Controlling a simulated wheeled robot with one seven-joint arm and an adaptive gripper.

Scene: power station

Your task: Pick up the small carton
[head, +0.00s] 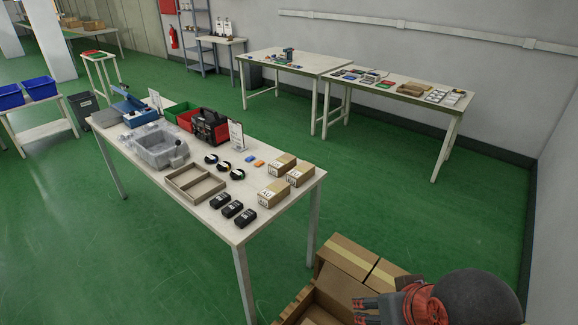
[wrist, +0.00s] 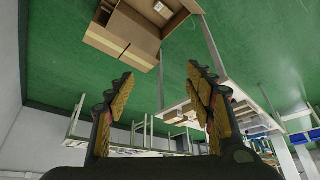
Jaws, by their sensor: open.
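Three small brown cartons stand close together at the right end of the near table: a back one (head: 283,163), a right one (head: 300,176) and a front one (head: 274,194). Which one the task means cannot be told. My gripper (head: 368,309) is at the bottom right of the head view, beside the table and well apart from the cartons. In the wrist view my gripper (wrist: 159,76) has its two yellow-padded fingers spread wide with nothing between them.
Large open cardboard boxes (head: 345,285) stand near my gripper and also show in the wrist view (wrist: 122,32). The near table (head: 235,208) also holds a wooden tray (head: 195,184), black boxes (head: 232,209), tape rolls and a grey bin (head: 160,150). Green floor lies open beyond.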

